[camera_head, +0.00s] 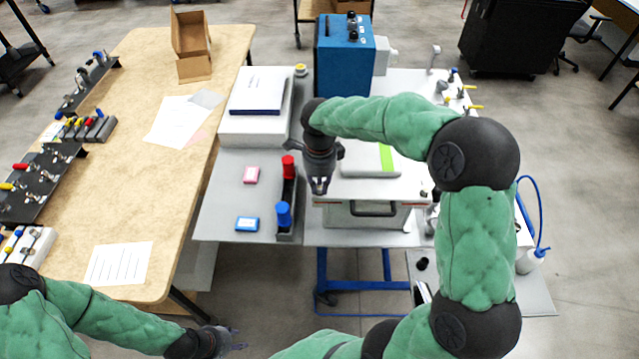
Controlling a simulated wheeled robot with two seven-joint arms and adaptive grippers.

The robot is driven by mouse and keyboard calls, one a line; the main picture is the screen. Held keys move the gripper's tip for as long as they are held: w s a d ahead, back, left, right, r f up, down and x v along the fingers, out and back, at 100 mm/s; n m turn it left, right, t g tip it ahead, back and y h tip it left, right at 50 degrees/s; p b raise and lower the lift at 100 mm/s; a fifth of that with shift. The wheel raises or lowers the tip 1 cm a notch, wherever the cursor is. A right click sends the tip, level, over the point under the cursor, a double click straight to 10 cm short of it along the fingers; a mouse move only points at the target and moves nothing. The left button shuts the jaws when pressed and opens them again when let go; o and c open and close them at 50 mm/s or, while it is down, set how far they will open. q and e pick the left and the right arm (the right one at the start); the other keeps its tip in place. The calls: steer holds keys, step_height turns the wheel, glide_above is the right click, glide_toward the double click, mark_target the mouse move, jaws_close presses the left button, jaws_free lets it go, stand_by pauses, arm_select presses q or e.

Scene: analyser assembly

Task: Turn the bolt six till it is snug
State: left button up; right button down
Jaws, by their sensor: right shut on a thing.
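The analyser (375,218) is a pale box with a dark front handle, standing on the grey table. My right gripper (319,186) points down at the analyser's left front corner. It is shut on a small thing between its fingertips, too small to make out. I cannot tell bolt six apart from the gripper at this size. My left gripper (240,340) is low at the bottom of the view, in front of the tables and away from the analyser. Its thin fingers look apart and empty.
A rack (289,228) with a red-handled tool (289,167) and a blue-handled tool (283,214) stands just left of my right gripper. A blue instrument (343,50) stands behind.

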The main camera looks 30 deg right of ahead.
mark_target(320, 188)
steer(key=c, duration=1.2)
jaws_free()
steer(key=shift+r, duration=0.1)
steer(key=shift+o, duration=0.2)
step_height(320, 188, up, 12)
